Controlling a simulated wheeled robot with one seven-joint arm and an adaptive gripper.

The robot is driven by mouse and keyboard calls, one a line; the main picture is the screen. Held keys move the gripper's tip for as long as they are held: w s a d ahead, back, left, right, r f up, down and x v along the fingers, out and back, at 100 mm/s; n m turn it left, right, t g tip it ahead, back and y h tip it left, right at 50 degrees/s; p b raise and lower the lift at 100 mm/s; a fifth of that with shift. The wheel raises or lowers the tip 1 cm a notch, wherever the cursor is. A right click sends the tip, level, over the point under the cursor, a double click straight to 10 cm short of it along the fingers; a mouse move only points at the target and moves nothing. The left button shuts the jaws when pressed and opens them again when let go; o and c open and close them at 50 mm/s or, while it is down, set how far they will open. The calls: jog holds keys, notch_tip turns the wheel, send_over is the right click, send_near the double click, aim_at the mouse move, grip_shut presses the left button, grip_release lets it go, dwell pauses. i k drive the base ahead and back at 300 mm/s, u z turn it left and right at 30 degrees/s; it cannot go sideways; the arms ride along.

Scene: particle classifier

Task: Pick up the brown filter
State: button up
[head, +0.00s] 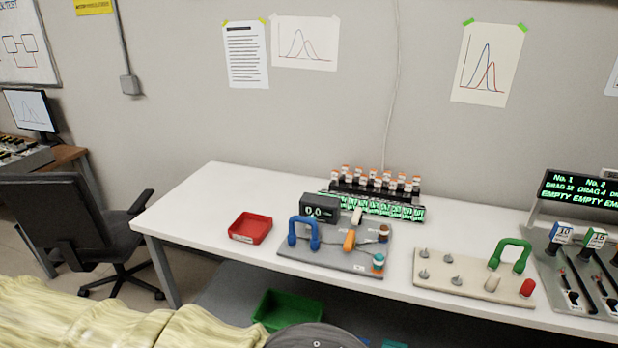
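A small brown-topped cylinder (384,232) stands at the right side of a grey board (300,262) on the white table. It is the only clearly brown piece on the board and looks like the brown filter, though it is too small to be sure. An orange piece (350,240) and a blue handle (304,234) are further left on the board. My gripper is not in view.
A black display (320,208) stands at the board's back. Behind it is a rack of orange-capped vials (375,180). A red tray (250,228) is to the left, a beige board with a green handle (511,254) to the right. The table's left end (190,205) is clear.

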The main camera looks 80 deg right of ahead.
aim_at(384, 229)
jog(key=k, duration=0.95)
jog(key=z, duration=1.3)
